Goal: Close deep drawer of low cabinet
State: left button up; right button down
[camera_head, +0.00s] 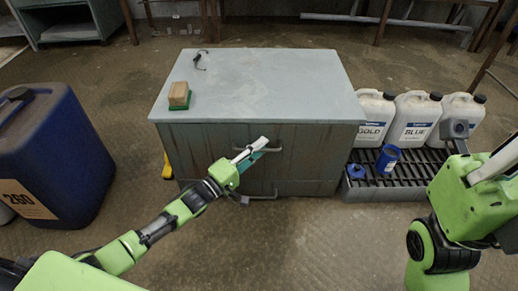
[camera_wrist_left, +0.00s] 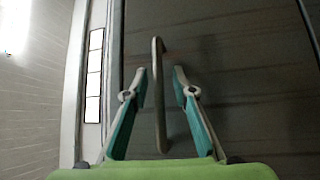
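The low cabinet (camera_head: 255,90) has a pale grey top and a dark, rust-streaked front. Its front carries an upper bar handle (camera_head: 275,150) and a lower bar handle (camera_head: 264,196). The drawer fronts look about flush in the head view. My left gripper (camera_head: 252,153) is at the upper handle and partly hides it. In the left wrist view its teal-padded fingers (camera_wrist_left: 159,78) are apart, with a bar handle (camera_wrist_left: 158,100) between them; contact is not clear. My right gripper (camera_head: 490,170) is at the right edge, partly cut off, its fingertips out of sight.
A sponge-like block (camera_head: 179,95) and a small dark item (camera_head: 200,61) lie on the cabinet top. A blue drum (camera_head: 50,150) stands left. Floor before the cabinet is clear.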

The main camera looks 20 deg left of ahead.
pick_arm(q)
jog(key=v, duration=1.2)
jog(key=shift+r, duration=0.1)
